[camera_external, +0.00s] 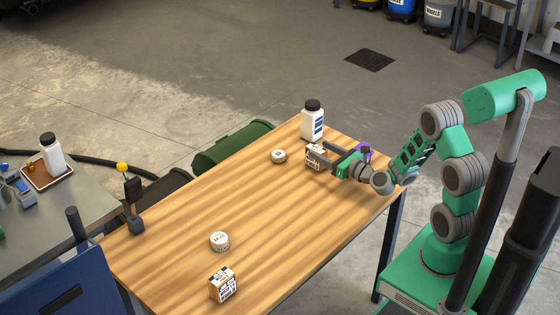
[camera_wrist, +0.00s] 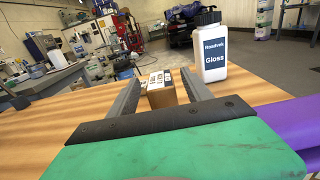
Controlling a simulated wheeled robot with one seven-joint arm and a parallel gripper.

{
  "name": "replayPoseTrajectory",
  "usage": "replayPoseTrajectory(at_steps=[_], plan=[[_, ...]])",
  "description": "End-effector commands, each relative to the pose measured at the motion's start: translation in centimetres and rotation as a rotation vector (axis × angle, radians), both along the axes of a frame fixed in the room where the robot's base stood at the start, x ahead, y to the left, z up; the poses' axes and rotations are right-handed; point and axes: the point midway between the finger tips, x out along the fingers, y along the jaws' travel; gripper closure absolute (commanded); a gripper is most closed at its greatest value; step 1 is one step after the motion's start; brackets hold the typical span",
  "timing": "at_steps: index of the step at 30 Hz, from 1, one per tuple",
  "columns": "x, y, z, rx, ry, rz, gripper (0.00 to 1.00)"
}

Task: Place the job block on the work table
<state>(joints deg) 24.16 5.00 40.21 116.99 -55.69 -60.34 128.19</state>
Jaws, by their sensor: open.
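A small brown cardboard block with white and dark print (camera_external: 315,160) stands on the wooden work table (camera_external: 180,238) near its far right end. It also shows between the fingers in the wrist view (camera_wrist: 161,97). A similar printed block (camera_external: 222,285) stands at the table's near end. I cannot read which of them is the job block. My gripper (camera_external: 328,159) is open and low over the table. Its two fingers point at the far block, one on each side; I cannot tell whether they touch it.
A white bottle with a black cap (camera_external: 312,122), labelled Gloss in the wrist view (camera_wrist: 211,57), stands close behind the far block. The table's middle is clear.

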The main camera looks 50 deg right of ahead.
Motion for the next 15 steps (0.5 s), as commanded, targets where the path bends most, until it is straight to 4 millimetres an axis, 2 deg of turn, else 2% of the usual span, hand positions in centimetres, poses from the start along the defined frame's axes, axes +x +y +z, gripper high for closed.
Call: replayPoseTrajectory(at_steps=[3,7,10,15], plan=[[-3.0,-0.2,-0.4,0.002,-0.001,-0.005,0.42],[-5.3,-0.2,-0.3,0.001,0.0,-0.004,0.42],[-6.2,0.0,-0.1,0.0,-0.001,-0.001,0.42],[-6.4,0.0,0.0,-0.001,-0.001,0.0,0.42]])
